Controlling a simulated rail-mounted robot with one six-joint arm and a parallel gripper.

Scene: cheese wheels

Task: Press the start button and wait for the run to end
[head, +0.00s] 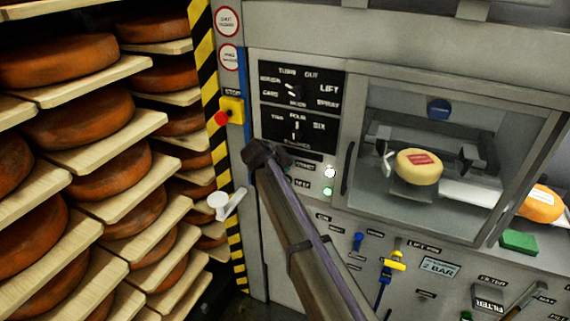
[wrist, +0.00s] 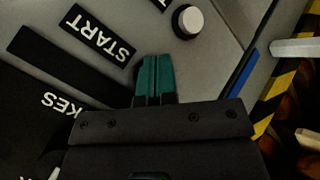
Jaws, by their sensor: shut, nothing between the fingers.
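The control panel (head: 297,112) in the head view has two dials. Below them is a small START label (head: 305,166), with a bright white round button (head: 330,172) to its right and a greenish lit button (head: 327,190) under that. My gripper (wrist: 155,58) is shut and empty, its teal fingers pointing at the panel in the wrist view. A large START label (wrist: 98,32) lies to the left of the fingertips there, and a white round button (wrist: 187,21) is up and right of them. Whether the fingertips touch the panel, or cover another button, I cannot tell. In the head view my dark wrist hides the fingers.
A yellow stop box with a red button (head: 221,118) and a white lever (head: 218,201) are on the left. Shelves of cheese wheels (head: 58,60) stand further left.

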